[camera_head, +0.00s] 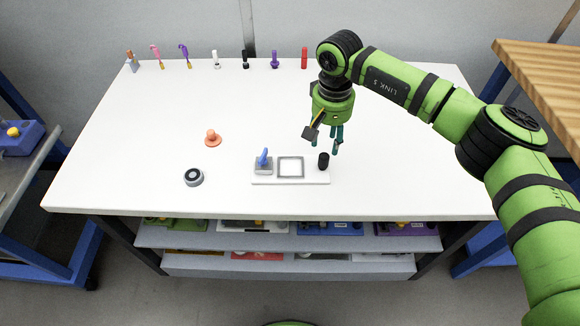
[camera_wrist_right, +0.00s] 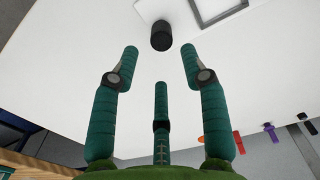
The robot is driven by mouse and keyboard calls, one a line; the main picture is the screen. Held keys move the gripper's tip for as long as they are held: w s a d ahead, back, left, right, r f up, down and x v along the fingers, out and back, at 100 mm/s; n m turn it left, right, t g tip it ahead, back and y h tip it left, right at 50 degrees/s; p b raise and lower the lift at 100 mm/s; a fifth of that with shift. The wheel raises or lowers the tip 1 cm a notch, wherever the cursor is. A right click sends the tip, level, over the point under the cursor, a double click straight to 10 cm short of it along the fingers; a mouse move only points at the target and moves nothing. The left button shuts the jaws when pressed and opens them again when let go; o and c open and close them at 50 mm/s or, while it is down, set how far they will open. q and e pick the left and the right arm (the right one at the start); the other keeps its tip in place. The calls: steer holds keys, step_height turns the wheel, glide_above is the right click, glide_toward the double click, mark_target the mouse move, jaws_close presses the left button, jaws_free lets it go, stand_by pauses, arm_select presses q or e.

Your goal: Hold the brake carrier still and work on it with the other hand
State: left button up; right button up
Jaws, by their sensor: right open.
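A pale flat plate (camera_head: 262,182) lies near the front edge of the white table. It bears a grey block with a blue upright part (camera_head: 264,158) on its left, a grey square frame (camera_head: 281,175) in the middle and a black cylinder (camera_head: 323,160) at its right end. I cannot tell which piece is the brake carrier. My right gripper (camera_head: 336,150) hangs just above and beyond the black cylinder, fingers spread and empty. In the right wrist view the cylinder (camera_wrist_right: 161,36) stands ahead of the open fingertips (camera_wrist_right: 160,56), apart from them. My left gripper is not in view.
The white table (camera_head: 110,170) has a grey ring with a dark centre (camera_head: 193,177) and an orange knobbed part (camera_head: 211,138) left of the plate. Several tools, including a red one (camera_head: 304,58), line the back edge. A wooden-topped bench (camera_head: 545,75) stands at the right.

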mark_target(324, 156)
steer(key=shift+a+f+b, duration=0.1)
steer(key=shift+f+b, duration=1.55)
steer(key=shift+f, duration=2.35)
steer(key=c, duration=0.9)
jaws_close()
